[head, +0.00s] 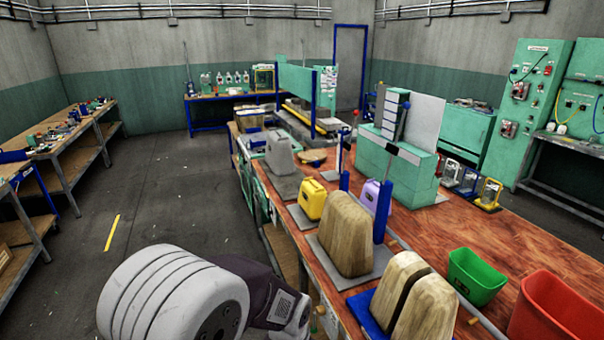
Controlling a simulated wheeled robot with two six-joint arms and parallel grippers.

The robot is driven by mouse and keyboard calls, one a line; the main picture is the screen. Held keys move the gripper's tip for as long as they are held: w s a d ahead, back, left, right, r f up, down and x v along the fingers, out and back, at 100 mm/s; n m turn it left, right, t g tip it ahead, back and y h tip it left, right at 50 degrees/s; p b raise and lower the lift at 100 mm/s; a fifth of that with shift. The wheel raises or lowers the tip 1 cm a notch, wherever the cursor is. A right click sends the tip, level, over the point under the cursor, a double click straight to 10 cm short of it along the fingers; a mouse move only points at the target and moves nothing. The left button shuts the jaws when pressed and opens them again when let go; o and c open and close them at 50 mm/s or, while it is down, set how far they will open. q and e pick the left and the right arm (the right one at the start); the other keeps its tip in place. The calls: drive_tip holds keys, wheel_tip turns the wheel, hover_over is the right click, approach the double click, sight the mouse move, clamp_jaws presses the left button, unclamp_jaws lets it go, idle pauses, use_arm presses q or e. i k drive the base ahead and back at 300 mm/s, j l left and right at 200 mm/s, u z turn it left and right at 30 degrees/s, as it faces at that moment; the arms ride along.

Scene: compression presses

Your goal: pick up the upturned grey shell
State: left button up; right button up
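A grey shell-like block (280,155), narrower at the top, stands on a grey plate (289,187) at the left edge of the wooden bench. It looks like the grey shell, but its inside is not visible, so I cannot tell which way up it is. Part of my own arm fills the lower left, well in front of the block and apart from it. No fingertips of either gripper show.
The wooden bench (500,240) holds a yellow piece (312,199), a purple piece (371,195), a large wooden form (346,235), a split wooden form (428,312), a green bin (475,277) and a red bin (552,312). The floor (165,190) at left is clear.

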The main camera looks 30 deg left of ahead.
sight(278, 155)
drive_tip(key=u, duration=1.05)
